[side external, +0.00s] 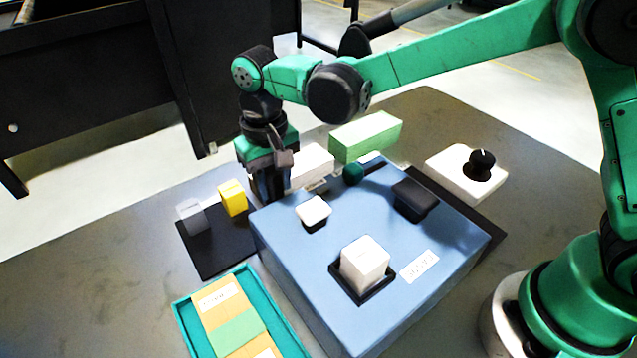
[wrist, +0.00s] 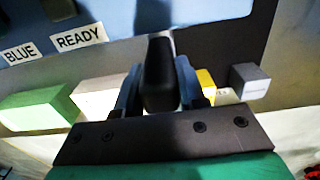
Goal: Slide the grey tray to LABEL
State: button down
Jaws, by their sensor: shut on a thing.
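My gripper (side external: 268,192) points down at the back left edge of the blue box (side external: 290,262). In the wrist view its two blue fingers (wrist: 158,85) are shut on a dark upright bar (wrist: 158,68), like a handle. What the bar is fixed to is hidden. I cannot clearly pick out a grey tray. A white tag (side external: 419,266) lies on the near right of the blue box, its print too small to read. The wrist view shows tags reading BLUE (wrist: 20,53) and READY (wrist: 80,38).
A white cube (side external: 364,262) sits in a dark recess on the box. A grey block (side external: 191,216) and yellow block (side external: 233,198) stand on a dark mat at left. A green block (side external: 365,137) is behind. A teal tray (side external: 184,312) with cards lies front left.

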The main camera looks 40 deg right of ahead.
jog(key=shift+a, duration=0.3)
jog(key=c, duration=0.5)
grip_release()
jog(key=shift+d+r, duration=0.1)
jog(key=shift+r, duration=2.7)
